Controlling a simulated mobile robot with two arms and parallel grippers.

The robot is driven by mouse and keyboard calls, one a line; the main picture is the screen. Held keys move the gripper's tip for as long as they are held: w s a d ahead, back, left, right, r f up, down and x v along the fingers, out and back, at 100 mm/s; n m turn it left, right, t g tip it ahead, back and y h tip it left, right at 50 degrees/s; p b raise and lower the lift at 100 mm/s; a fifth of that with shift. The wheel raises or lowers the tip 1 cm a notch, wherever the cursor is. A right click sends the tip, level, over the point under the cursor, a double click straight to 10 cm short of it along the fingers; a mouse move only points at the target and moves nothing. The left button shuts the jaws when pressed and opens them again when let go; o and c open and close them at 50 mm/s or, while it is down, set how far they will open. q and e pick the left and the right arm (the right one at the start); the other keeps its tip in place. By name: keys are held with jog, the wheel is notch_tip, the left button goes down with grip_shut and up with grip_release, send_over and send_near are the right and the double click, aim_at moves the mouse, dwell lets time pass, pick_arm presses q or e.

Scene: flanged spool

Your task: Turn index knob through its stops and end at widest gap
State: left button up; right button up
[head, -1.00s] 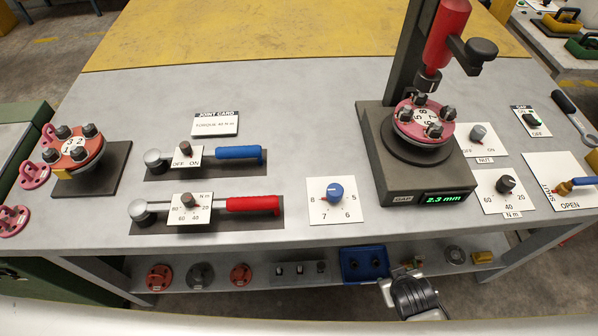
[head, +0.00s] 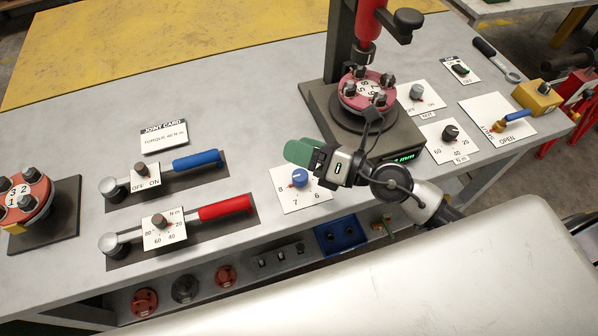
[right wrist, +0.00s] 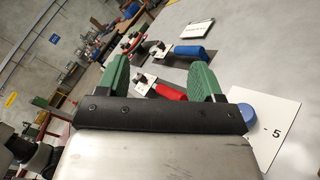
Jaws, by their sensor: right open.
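The blue index knob (head: 299,177) sits on a white plate (head: 290,202) near the bench's front edge, with 8, 7 and 6 readable around it. In the right wrist view the knob (right wrist: 246,112) is partly hidden behind my gripper, and the 5 shows. My right gripper (head: 303,152), with green fingers, is just above and behind the knob in the head view, apparently empty. In the right wrist view its fingers (right wrist: 161,75) are spread apart. My left gripper is out of view.
The press base (head: 318,104) with a red flanged spool (head: 352,101) stands behind my right arm. Blue-handled (head: 197,160) and red-handled (head: 224,207) wrenches lie left of the knob. The joint card (head: 163,138) stands behind them. Bench space between card and press is clear.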

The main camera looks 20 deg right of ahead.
notch_tip(320, 180, down, 6)
jog(key=d+r+n+g+h, duration=0.1)
jog(key=d+n+g+h, duration=0.1)
jog(key=n+g+h, duration=0.3)
jog(key=n+h, duration=0.2)
jog(key=n, duration=0.2)
send_near(300, 175)
jog(key=shift+g, duration=0.3)
jog(key=p+x, duration=0.2)
jog(key=x, duration=0.8)
jog(key=shift+w+r, duration=0.1)
jog(key=shift+w, duration=0.15)
